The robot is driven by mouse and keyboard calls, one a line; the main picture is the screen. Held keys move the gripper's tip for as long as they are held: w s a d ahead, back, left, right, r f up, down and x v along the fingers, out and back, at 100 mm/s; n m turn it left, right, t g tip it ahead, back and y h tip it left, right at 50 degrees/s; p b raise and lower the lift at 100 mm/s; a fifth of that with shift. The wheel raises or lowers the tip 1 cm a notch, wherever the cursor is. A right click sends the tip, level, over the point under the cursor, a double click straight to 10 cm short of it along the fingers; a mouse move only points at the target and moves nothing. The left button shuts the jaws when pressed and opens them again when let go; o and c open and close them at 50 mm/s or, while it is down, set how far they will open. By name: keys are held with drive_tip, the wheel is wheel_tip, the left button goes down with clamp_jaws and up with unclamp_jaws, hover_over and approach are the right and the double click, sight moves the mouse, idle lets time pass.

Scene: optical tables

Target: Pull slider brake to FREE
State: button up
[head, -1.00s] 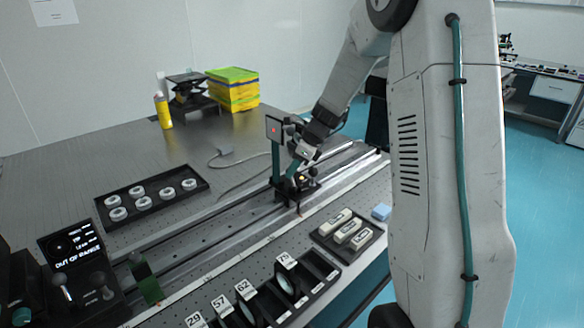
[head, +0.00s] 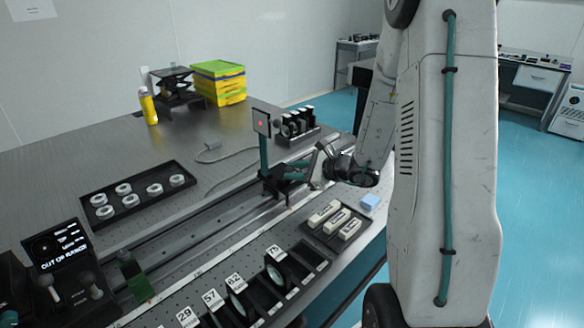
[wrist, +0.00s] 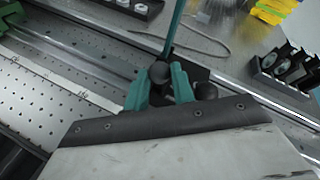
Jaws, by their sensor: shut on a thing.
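The slider (head: 272,186) sits on the long rail. It carries a teal post with a square screen (head: 262,123) that shows a red spot. In the wrist view the post (wrist: 174,28) rises just behind a round black knob (wrist: 159,72), which seems to be the slider brake. My gripper (wrist: 160,88) has its teal fingers closed on both sides of this knob. A second dark knob (wrist: 206,91) lies just right of the fingers. In the head view my gripper (head: 297,178) reaches the slider from the right. Any FREE marking is unreadable.
A tray of white rings (head: 137,212) and a readout saying OUT OF RANGE (head: 63,250) stand left. Black-framed optics (head: 297,124) stand behind the slider.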

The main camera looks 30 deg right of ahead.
drive_tip(key=shift+s+f+t+y, duration=0.25)
drive_tip(key=shift+t+y, duration=0.05)
drive_tip(key=shift+t, duration=0.3)
drive_tip(key=o, duration=1)
drive_tip(key=v, duration=0.8)
drive_tip(key=shift+f, duration=0.15)
drive_tip(key=shift+a, duration=0.1)
